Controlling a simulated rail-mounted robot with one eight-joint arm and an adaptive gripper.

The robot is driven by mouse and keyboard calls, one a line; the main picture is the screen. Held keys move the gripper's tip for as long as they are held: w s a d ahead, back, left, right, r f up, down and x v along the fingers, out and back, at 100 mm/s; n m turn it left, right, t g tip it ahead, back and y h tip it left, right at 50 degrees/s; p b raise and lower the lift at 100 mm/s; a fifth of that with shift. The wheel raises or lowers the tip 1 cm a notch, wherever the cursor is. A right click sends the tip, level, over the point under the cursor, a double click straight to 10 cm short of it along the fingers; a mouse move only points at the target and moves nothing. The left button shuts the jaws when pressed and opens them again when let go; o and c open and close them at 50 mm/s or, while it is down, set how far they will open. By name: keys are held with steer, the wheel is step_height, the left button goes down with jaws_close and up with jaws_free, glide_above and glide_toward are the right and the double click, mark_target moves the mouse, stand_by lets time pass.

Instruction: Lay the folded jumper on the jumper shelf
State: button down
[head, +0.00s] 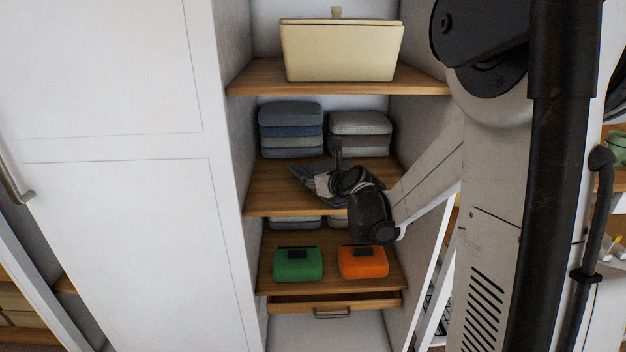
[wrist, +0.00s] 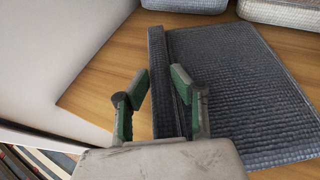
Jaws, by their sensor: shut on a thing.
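The folded jumper is a flat, dark blue-grey knitted slab in the wrist view (wrist: 250,90), with a raised narrow ridge along its left side. My gripper (wrist: 162,82) has its two green-padded fingers on either side of that ridge and is shut on it. In the head view the jumper (head: 302,172) shows partly behind my gripper (head: 320,184), over the middle wooden shelf (head: 268,200). It looks level and low over the boards. I cannot tell whether it touches them.
Two stacks of folded clothes, blue-green (head: 290,130) and grey (head: 360,135), stand at the back of this shelf. A cream box (head: 340,52) is on the shelf above. Below are a green case (head: 298,265) and an orange case (head: 363,263). White side walls flank the shelf.

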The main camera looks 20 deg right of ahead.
steer(key=shift+f, duration=0.1)
steer(key=c, duration=1.4)
jaws_free()
steer(key=shift+s, duration=0.1)
steer(key=v, duration=1.2)
steer(key=s+a+r+n+g+y+p, duration=0.1)
steer(key=s+a+r+n+g+p, duration=0.15)
steer(key=s+a+n, duration=0.5)
steer(key=s+a+r+n+g+p, duration=0.1)
steer(key=s+a+r+n+p, duration=0.2)
steer(key=n, duration=0.7)
steer(key=s+a+r+n+g+p, duration=0.1)
steer(key=s+n+p, duration=0.1)
steer(key=s+n, duration=0.2)
steer(key=s+a+r+n+g+h+p, duration=0.1)
steer(key=s+a+n, duration=0.1)
steer(key=s+n, duration=0.2)
steer(key=s+a+r+n+g+h+p, duration=0.1)
steer(key=s+n+p, duration=0.1)
steer(key=s+n, duration=0.3)
steer(key=shift+a+r+n+p, duration=0.1)
steer(key=shift+r+n+p, duration=0.1)
steer(key=shift+n, duration=0.95)
steer(key=shift+a+r+n+p, duration=0.1)
steer(key=shift+n+p, duration=0.05)
steer(key=shift+n, duration=0.95)
